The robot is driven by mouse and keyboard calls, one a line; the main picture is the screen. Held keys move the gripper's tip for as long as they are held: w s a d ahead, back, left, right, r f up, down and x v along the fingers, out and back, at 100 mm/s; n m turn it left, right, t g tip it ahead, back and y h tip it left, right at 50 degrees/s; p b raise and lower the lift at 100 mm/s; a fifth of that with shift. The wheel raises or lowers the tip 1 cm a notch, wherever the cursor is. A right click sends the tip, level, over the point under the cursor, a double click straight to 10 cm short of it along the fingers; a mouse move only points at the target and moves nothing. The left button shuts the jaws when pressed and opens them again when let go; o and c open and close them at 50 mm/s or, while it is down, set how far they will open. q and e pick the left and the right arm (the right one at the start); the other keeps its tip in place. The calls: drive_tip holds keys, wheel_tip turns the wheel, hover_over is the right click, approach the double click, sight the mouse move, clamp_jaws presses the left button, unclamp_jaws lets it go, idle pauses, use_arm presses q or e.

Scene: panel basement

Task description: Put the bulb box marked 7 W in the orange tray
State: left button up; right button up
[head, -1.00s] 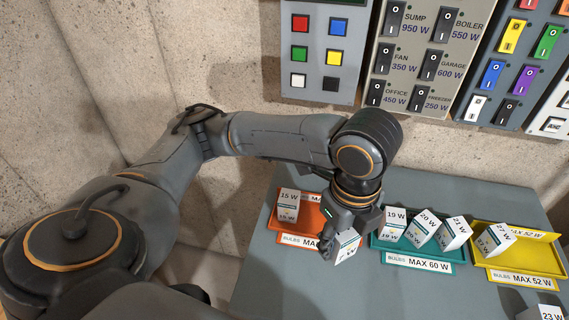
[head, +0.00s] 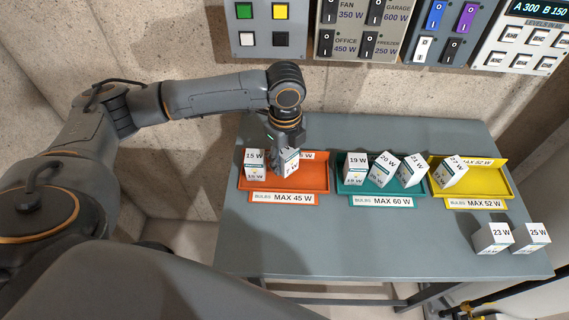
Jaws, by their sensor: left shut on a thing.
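The orange tray (head: 312,184), labelled MAX 45 W, is at the left of the table. A white box marked 15 W (head: 255,166) stands in its left part. My left gripper (head: 287,150) points down over the tray's middle and is shut on a white bulb box (head: 289,164). The held box is tilted and lies over or in the tray; I cannot tell whether it touches the floor of the tray. Its mark is too small to read for sure now; a 7 W mark shows in the earlier frame. My right gripper is not in view.
A teal tray (head: 350,189), MAX 60 W, holds boxes marked 19 W, 20 W and 21 W. A yellow tray (head: 489,188), MAX 52 W, holds a 27 W box (head: 452,171). Boxes 23 W (head: 492,238) and 25 W (head: 531,237) stand at the front right. The front-left table is clear.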

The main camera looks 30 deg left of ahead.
sight(284, 167)
use_arm(q)
drive_tip(key=f, duration=0.1)
drive_tip(key=f+p, duration=0.1)
drive_tip(key=f, duration=0.1)
drive_tip(key=shift+w+a+f, duration=0.1)
drive_tip(key=shift+a+f, duration=0.05)
drive_tip(key=shift+a, duration=0.05)
drive_tip(key=shift+f, duration=0.1)
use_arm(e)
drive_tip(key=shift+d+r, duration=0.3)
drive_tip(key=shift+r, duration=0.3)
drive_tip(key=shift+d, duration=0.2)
use_arm(q)
drive_tip(key=o, duration=1.1)
drive_tip(key=shift+f, duration=0.15)
drive_tip(key=shift+o, duration=0.2)
wheel_tip(284, 167, up, 11)
drive_tip(key=shift+d+r+b, duration=0.1)
drive_tip(key=shift+b, duration=0.85)
drive_tip(key=shift+r, duration=0.6)
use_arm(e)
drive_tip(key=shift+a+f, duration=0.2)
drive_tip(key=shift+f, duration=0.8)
